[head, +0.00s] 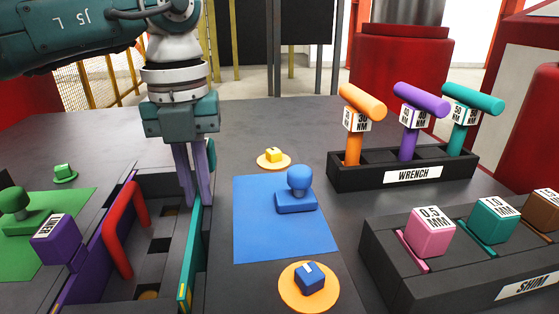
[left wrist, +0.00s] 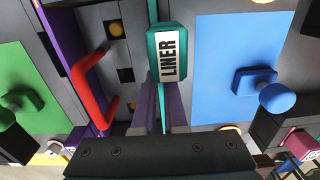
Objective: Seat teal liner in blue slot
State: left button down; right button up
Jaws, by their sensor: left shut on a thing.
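The teal liner (head: 191,262) is a thin upright plate along the right side of the dark press box (head: 150,262). In the left wrist view its teal block with a LINER label (left wrist: 167,56) shows just beyond my fingers. My left gripper (head: 201,200) points down and is shut on the teal liner at the box's right side. Its fingers also show in the left wrist view (left wrist: 160,108). I cannot tell how deep the liner sits. The blue slot is not clearly visible; a blue mat (head: 260,238) lies right of the box. My right gripper is out of view.
A purple liner (head: 62,238) stands on the box's left side, near a red handle (head: 118,235). A blue knobbed block (head: 296,202) stands on the blue mat. The wrench rack (head: 348,180) and shim rack (head: 400,262) stand to the right. A green mat (head: 24,255) lies left.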

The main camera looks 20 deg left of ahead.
pick_arm(q)
jog(key=shift+s+a+f, duration=0.1)
jog(key=shift+a+f, duration=0.2)
jog(key=shift+f, duration=0.6)
jog(key=c, duration=1.2)
grip_release()
jog(key=shift+o, duration=1.6)
jog(key=shift+r, duration=0.4)
notch_tip(320, 180, up, 11)
notch_tip(320, 180, up, 7)
jog(key=p, duration=0.6)
send_over(198, 195)
jog(key=shift+s, duration=0.1)
